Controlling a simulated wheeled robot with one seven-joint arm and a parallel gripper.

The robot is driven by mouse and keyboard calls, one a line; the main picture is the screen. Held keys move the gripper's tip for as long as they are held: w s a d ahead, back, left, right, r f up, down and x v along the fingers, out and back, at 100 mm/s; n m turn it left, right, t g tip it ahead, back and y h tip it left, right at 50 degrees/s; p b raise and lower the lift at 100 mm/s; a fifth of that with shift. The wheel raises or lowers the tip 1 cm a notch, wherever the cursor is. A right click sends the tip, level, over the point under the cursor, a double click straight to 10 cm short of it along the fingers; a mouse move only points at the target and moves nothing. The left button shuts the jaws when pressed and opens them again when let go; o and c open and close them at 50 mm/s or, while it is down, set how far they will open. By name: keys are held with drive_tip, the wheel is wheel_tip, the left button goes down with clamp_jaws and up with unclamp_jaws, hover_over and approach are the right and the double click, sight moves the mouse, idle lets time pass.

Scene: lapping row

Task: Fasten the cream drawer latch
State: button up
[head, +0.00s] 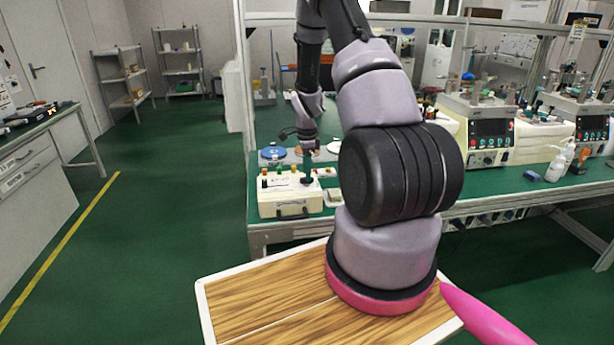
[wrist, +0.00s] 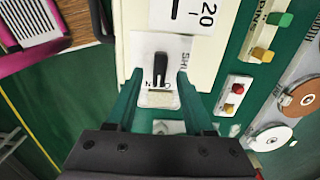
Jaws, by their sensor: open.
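A cream box (head: 290,203) stands at the near edge of the green bench; it fills the upper middle of the wrist view (wrist: 205,52). On it is a white plate with a short black lever (wrist: 160,68), which looks like the latch. Lettering beside the lever is only partly readable. My gripper (wrist: 160,77) is open, with its green fingers on either side of the lever and a visible gap to each. In the head view my gripper (head: 308,178) is small, over the box top. Whether a fingertip touches the plate cannot be told.
Coloured knobs (wrist: 262,54) and a small switch block (wrist: 232,95) lie right of the plate in the wrist view. Round discs (head: 272,153) lie behind the box. Lapping machines (head: 487,130) and bottles (head: 555,168) stand further right. The floor at left is clear.

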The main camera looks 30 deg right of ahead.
drive_tip(key=shift+f, duration=1.05)
clamp_jaws()
